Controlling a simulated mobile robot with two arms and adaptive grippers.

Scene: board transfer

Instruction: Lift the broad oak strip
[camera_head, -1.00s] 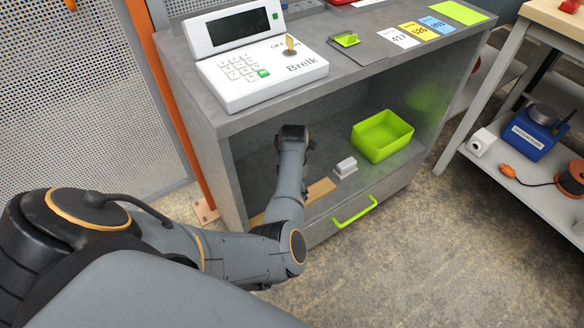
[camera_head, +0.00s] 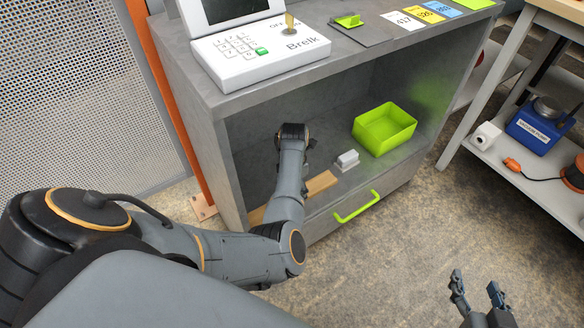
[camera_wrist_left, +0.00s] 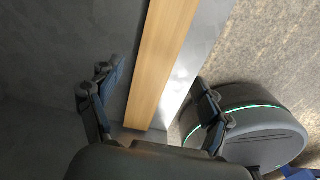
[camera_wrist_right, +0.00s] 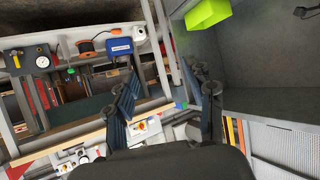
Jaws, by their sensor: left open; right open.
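The broad oak strip (camera_head: 321,184) lies along the front edge of the cabinet's lower shelf, partly hidden behind my left arm in the head view. In the left wrist view the oak strip (camera_wrist_left: 166,50) runs lengthwise between the spread fingers of my left gripper (camera_wrist_left: 152,98), which is open and empty. That gripper's fingers are hidden in the head view. I cannot tell its height above the strip. My right gripper (camera_head: 476,284) is open and empty over the floor at the lower right, away from the strip; it also shows in the right wrist view (camera_wrist_right: 166,90).
A green bin (camera_head: 384,130) and a small white block (camera_head: 347,160) stand on the shelf right of my left arm. The cabinet top overhangs the shelf. A green drawer handle (camera_head: 356,207) sticks out below. A workbench stands at right; the floor between is clear.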

